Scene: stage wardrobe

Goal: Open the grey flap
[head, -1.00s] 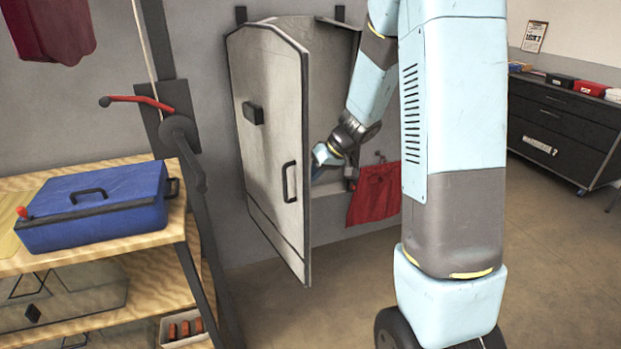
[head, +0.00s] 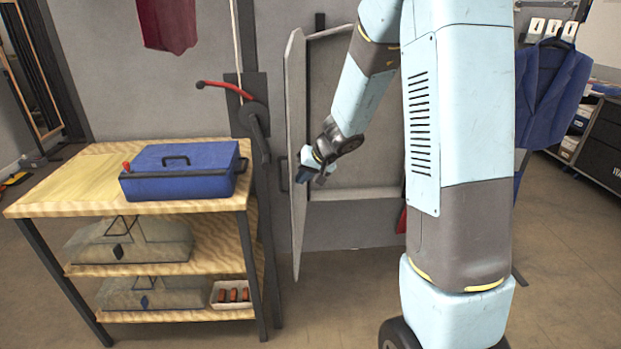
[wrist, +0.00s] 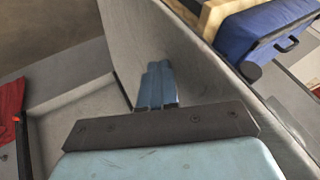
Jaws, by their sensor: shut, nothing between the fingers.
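The grey flap (head: 297,105) stands swung out from the wall recess (head: 350,115), seen nearly edge-on in the head view. Its dark handle (head: 284,175) shows on the left, outer side. My gripper (head: 303,176) is on the inner side of the flap, by its lower half. In the wrist view, the fingers (wrist: 157,84) are shut together and empty, close against the flap's inner face (wrist: 195,60). I cannot tell if they touch it. The fingertips are partly hard to make out in the head view.
A wooden shelf bench (head: 75,192) with a blue toolbox (head: 190,165) stands left of the flap. The floor in front is clear.

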